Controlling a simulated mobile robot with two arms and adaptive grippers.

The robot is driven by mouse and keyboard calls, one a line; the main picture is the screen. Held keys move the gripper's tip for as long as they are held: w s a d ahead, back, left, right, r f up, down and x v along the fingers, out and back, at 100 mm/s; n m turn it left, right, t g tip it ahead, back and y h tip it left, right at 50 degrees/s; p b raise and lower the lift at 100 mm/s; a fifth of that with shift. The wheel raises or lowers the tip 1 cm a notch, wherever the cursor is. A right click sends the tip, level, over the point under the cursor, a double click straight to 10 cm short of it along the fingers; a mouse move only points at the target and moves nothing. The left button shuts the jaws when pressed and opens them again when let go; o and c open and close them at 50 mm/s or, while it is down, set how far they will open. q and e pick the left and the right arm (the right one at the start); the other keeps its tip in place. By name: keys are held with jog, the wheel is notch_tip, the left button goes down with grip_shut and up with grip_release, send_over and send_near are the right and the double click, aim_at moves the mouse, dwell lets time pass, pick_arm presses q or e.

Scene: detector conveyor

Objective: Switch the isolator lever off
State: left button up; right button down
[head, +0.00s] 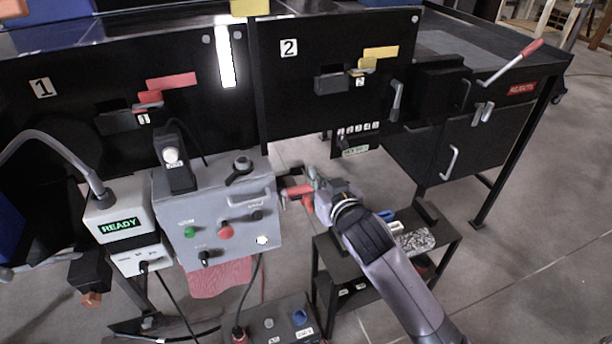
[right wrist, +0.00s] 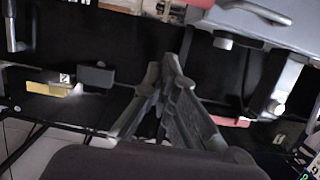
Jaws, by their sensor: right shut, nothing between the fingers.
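A red lever (head: 298,190) sticks out by the right side of the grey control box (head: 205,265); I take it to be the isolator lever. Its shorter red part points downward by my right gripper (head: 313,178). This gripper is shut and empty, its fingers close to the lever's right end; I cannot tell whether they touch. In the right wrist view the gripper (right wrist: 172,62) shows closed fingers, and a red piece (right wrist: 200,3), likely the lever, is cut off at the top edge. My left gripper is not in view.
The box front has a green button (head: 189,231), a red button (head: 225,231) and a handle. A READY display (head: 120,226) stands left. Black panels with red and yellow bars stand behind. A small black shelf (head: 345,300) stands under my right arm. A red-handled lever (head: 520,58) is at upper right.

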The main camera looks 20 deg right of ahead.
jog(key=p, duration=0.2)
send_over(306, 187)
jog(key=w, duration=0.3)
notch_tip(306, 187, down, 2)
jog(key=f, duration=0.1)
jog(key=s+f+p, duration=0.1)
jog(key=s+f, duration=0.1)
jog(key=s, duration=0.1)
jog(key=shift+f, duration=0.5)
